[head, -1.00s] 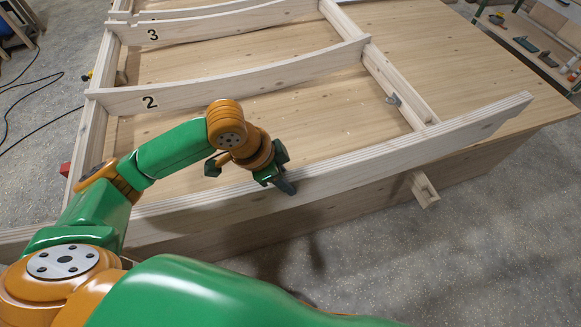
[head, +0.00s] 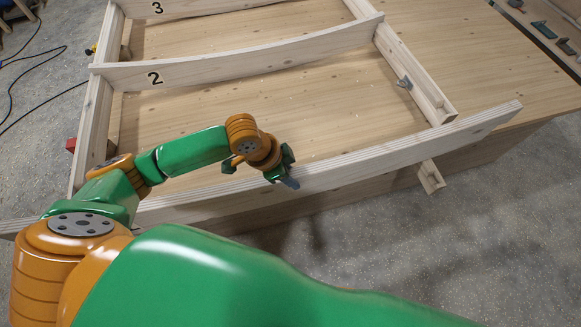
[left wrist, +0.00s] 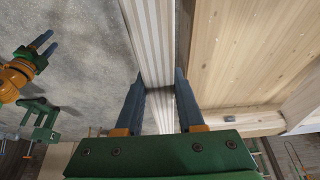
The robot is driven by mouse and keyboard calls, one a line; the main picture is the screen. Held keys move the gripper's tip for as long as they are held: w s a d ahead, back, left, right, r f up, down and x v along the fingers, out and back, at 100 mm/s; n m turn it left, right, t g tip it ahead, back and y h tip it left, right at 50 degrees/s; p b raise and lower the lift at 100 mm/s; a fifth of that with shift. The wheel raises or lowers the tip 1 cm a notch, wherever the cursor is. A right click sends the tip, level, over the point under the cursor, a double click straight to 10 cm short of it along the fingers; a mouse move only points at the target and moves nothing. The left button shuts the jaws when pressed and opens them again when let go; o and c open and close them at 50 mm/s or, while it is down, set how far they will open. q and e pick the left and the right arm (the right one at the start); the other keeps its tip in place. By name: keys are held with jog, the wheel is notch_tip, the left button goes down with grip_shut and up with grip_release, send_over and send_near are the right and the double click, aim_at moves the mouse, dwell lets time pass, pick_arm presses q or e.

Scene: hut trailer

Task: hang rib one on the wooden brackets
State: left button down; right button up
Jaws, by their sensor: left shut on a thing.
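Rib one (head: 400,155) is a long, pale, slightly curved board crossing the head view from lower left to upper right. It is held along the near side of the bench. My left gripper (head: 289,180) is shut on its middle. In the left wrist view the rib's striped laminated edge (left wrist: 152,40) runs between the two fingers (left wrist: 160,90). One wooden bracket (head: 432,177) sticks out from the bench side, below the rib's right part; the rib looks apart from it. Any other bracket is hidden. My right gripper (left wrist: 52,40) shows in the left wrist view, fingers apart, over the floor.
A wooden frame with rib 2 (head: 240,57) and rib 3 lies on the bench top (head: 300,115). Its right rail (head: 415,85) ends close behind rib one. A red block (head: 72,145) is at the left. Grey floor (head: 510,220) is clear at the right.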

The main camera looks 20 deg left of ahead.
pick_arm(q)
jog(key=shift+d+f, duration=0.1)
jog(key=shift+f, duration=1.2)
notch_tip(320, 180, down, 4)
jog(key=b, duration=0.3)
jog(key=shift+r, duration=0.15)
notch_tip(320, 180, down, 28)
jog(key=b, duration=3.2)
jog(key=shift+r+b, duration=0.25)
jog(key=shift+b, duration=0.1)
jog(key=shift+f, duration=0.2)
jog(key=shift+f+b, duration=0.35)
jog(key=shift+f, duration=0.45)
jog(key=shift+f+b, duration=0.5)
jog(key=shift+f, duration=0.6)
